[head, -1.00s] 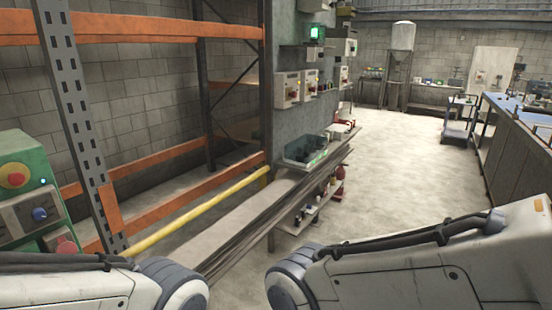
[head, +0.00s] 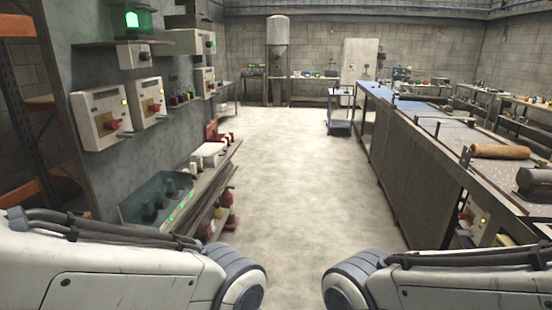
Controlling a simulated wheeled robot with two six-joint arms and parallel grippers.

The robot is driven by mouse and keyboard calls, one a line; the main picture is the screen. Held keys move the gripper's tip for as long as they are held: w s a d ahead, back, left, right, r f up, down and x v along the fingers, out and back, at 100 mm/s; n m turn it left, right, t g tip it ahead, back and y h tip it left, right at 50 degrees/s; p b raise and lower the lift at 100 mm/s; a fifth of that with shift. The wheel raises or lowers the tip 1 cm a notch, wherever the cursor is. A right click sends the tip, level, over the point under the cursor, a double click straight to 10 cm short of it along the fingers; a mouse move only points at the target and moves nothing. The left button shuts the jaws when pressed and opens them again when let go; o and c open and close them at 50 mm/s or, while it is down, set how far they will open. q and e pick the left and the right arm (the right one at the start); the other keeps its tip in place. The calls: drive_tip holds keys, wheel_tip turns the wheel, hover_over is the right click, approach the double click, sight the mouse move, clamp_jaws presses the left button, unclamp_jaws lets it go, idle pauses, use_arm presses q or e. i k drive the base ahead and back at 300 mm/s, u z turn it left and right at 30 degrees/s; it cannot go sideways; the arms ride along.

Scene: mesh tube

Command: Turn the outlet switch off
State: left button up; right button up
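Two beige switch boxes with red rotary handles are mounted side by side on the grey wall panel at the left: a nearer box (head: 101,117) and a second box (head: 147,102). A third, smaller box with a red handle (head: 205,82) is farther along the same wall. I cannot tell which of these is the outlet switch. Only the upper parts of my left arm and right arm show at the bottom of the view. Neither gripper is in view.
A shelf on the left wall holds a tray with green lights (head: 160,200) and red items. A long workbench (head: 400,165) runs along the right, with a brown roll (head: 500,152) on it. The concrete floor (head: 280,180) between them is clear. A tank (head: 277,55) stands at the back.

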sight(155, 108)
drive_tip(key=u, duration=0.3)
drive_tip(key=i, duration=2)
drive_tip(key=u, duration=0.55)
